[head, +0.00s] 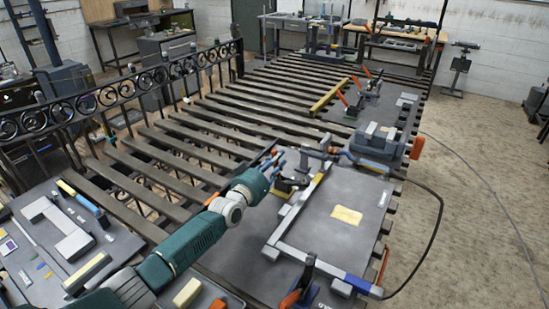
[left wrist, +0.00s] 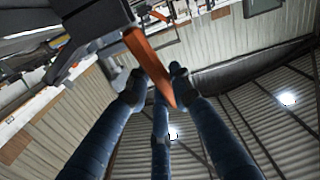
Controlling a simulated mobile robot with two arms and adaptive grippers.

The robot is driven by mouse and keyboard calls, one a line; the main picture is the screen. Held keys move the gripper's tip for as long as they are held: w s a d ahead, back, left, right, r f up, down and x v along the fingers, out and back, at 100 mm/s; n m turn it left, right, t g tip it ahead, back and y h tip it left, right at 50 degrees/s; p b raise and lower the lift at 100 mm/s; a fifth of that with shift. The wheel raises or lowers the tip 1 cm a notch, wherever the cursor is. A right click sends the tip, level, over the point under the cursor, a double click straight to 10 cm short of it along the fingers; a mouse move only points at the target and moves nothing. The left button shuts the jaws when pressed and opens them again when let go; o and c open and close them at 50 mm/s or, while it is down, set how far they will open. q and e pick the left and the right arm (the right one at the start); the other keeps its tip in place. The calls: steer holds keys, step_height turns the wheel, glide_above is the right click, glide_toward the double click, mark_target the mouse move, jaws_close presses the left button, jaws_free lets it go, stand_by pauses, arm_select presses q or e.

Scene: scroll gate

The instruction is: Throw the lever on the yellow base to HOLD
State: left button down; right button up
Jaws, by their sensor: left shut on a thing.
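My left gripper (head: 279,164), with blue fingers, is over the back left part of the grey worktable plate, beside a dark fixture (head: 288,184). In the left wrist view its fingers (left wrist: 160,85) close around an orange bar-shaped handle (left wrist: 149,62). The handle runs from a dark block (left wrist: 95,18) down between the fingertips. My right gripper is not in view.
A grey plate (head: 375,205) carries a steel square frame and a yellow card (head: 346,215). An orange-handled clamp (head: 297,290) stands at its front edge. More clamps with orange handles (head: 343,98) and a yellow bar (head: 328,95) are farther back. Scroll gate (head: 125,90) lies left.

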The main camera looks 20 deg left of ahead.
arm_select(q)
steer(key=shift+d+f, duration=0.1)
stand_by(0.3)
steer(key=c, duration=1.5)
jaws_free()
steer(key=s, duration=0.4)
steer(key=s+a, duration=0.1)
steer(key=s, duration=0.7)
steer(key=shift+a, duration=0.35)
steer(key=shift+c, duration=0.2)
